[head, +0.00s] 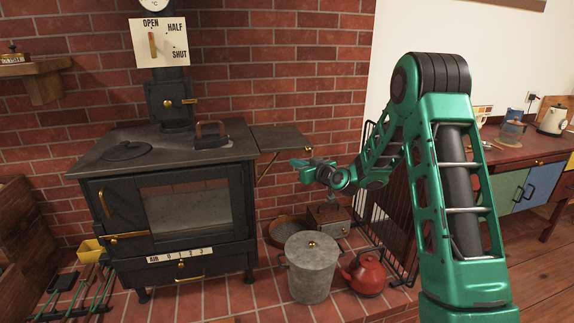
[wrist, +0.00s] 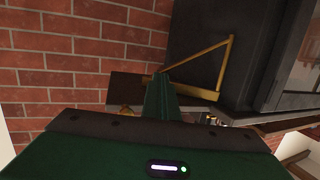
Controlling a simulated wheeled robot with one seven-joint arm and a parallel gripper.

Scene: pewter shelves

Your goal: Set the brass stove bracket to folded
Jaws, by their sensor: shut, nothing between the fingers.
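The brass stove bracket (head: 265,171) is under the dark side flap (head: 284,138) at the stove's right side, in the head view. The flap stands out level and the bracket slants below it. In the wrist view the bracket (wrist: 226,66) shows as a thin brass triangle beyond my fingers. My gripper (head: 294,163) is shut and empty, just right of the bracket and below the flap. In the wrist view my fingers (wrist: 160,82) overlap the lower left end of the bracket. I cannot tell whether they touch it.
The black stove (head: 150,247) carries a flat iron (head: 212,142) and a round lid (head: 127,151). A grey lidded pot (head: 311,275), a red kettle (head: 364,278) and a small box (head: 329,219) stand below my gripper. A brick wall (head: 325,60) is behind.

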